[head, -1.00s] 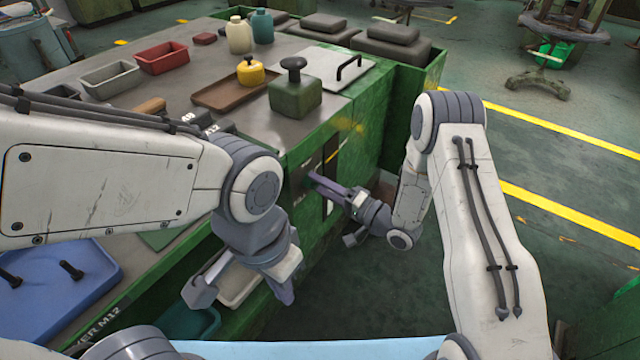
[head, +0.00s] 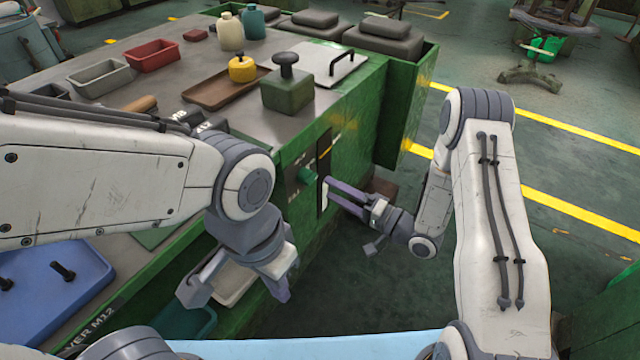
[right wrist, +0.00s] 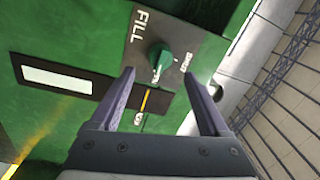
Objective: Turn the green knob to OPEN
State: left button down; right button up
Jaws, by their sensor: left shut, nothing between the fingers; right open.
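The green knob (head: 307,175) sticks out from a dark plate on the front of the green machine. In the right wrist view the knob (right wrist: 159,57) sits on its dark plate (right wrist: 190,50), with the word FILL to its upper left and other lettering too small or hidden to read. Which mark the knob points to I cannot tell. My right gripper (head: 329,188) is open and empty, its fingers facing the knob from a short distance. In the right wrist view the knob shows beyond the fingertips. My left gripper (head: 283,291) is shut and empty, low in front of the machine.
On the worktop stand a green block with a dark knob (head: 287,92), a brown tray (head: 208,94) with a yellow pot (head: 242,69), and grey and red bins. An open green panel (head: 407,108) stands out beyond the machine's front.

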aim_at(317, 176)
jog(key=v, duration=0.4)
jog(key=shift+s+d, duration=0.1)
dwell(0.3)
jog(key=w+a+r+n+g+h+p, duration=0.1)
jog(key=n+h, duration=0.1)
jog(key=w+a+r+n+g+h+p, duration=0.1)
jog(key=a+h, duration=0.1)
jog(key=w+a+r+n+h+p, duration=0.1)
jog(key=w+n+h, duration=0.1)
jog(key=shift+w+a+r+n+g+p, duration=0.1)
jog(key=shift+a+r+n+g+p, duration=0.2)
jog(key=shift+r+g+p, duration=0.1)
jog(key=s+r+n+g+h+p, duration=0.4)
jog(key=s+r+h+p, duration=0.3)
jog(key=s+r, duration=0.7)
jog(key=s+r+n+g+h, duration=0.1)
jog(key=s+r+g, duration=0.3)
jog(key=s, duration=1.2)
jog(key=shift+a+r+n+p, duration=0.2)
jog(key=shift+r+n+p, duration=0.1)
jog(key=shift+r+n, duration=0.4)
